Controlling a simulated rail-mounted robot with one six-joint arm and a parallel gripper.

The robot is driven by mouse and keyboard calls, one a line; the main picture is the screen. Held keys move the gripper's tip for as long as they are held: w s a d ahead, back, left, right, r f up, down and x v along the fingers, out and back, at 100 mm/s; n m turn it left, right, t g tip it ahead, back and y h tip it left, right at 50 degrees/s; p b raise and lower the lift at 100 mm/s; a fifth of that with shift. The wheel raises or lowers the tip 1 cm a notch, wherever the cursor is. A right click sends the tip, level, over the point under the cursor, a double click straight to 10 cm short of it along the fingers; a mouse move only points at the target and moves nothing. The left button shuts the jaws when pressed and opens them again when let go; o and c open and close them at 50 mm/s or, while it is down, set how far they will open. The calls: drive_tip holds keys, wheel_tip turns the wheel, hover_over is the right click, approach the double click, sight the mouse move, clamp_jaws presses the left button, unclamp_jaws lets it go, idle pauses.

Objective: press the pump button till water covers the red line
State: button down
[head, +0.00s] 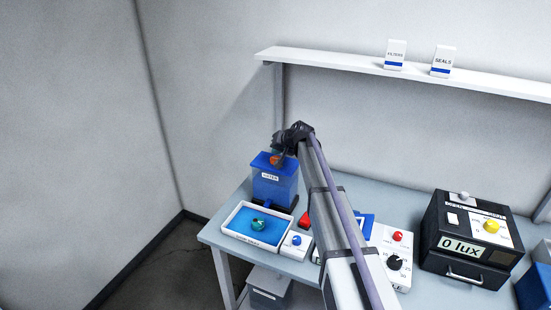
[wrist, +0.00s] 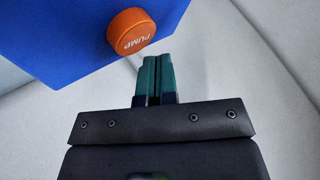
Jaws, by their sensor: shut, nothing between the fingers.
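The orange pump button (wrist: 131,31), marked PUMP, sits on the blue top of the water tank (wrist: 60,40) in the wrist view. The tank (head: 274,188) stands at the back left of the bench in the head view, with a blue body and a WATER label. My gripper (wrist: 157,60) is shut and empty. In the wrist view its fingertips are just below and right of the button; I cannot tell whether they touch anything. In the head view my gripper (head: 278,160) is over the tank top and partly hides the button. I cannot make out a red line.
A white tray (head: 226,228) with blue inside and a small teal object (head: 258,224) is in front of the tank. A small box with a blue knob (head: 296,240) is beside it. A black box reading 0 lux (head: 462,246) stands right. A shelf (head: 340,68) runs above.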

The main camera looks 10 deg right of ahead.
sight(277, 158)
wheel_tip(277, 158, up, 5)
drive_tip(key=p, duration=0.5)
drive_tip(key=shift+r, duration=0.15)
idle(0.3)
drive_tip(key=s+f+n+g+h+b, duration=0.1)
drive_tip(key=s+f, duration=0.3)
drive_tip(key=s, duration=1.1)
drive_tip(key=s+f+n+g+h+b, duration=0.1)
drive_tip(key=s+f+g+b, duration=0.3)
drive_tip(key=s, duration=1.1)
drive_tip(key=s+f+g+h+b, duration=0.2)
drive_tip(key=s+f, duration=0.3)
drive_tip(key=s, duration=1)
drive_tip(key=shift+a+f+n+g+h+b, duration=0.25)
drive_tip(key=shift+f+n+g+h+b, duration=0.15)
drive_tip(key=shift+b, duration=0.2)
drive_tip(key=shift+r, duration=0.1)
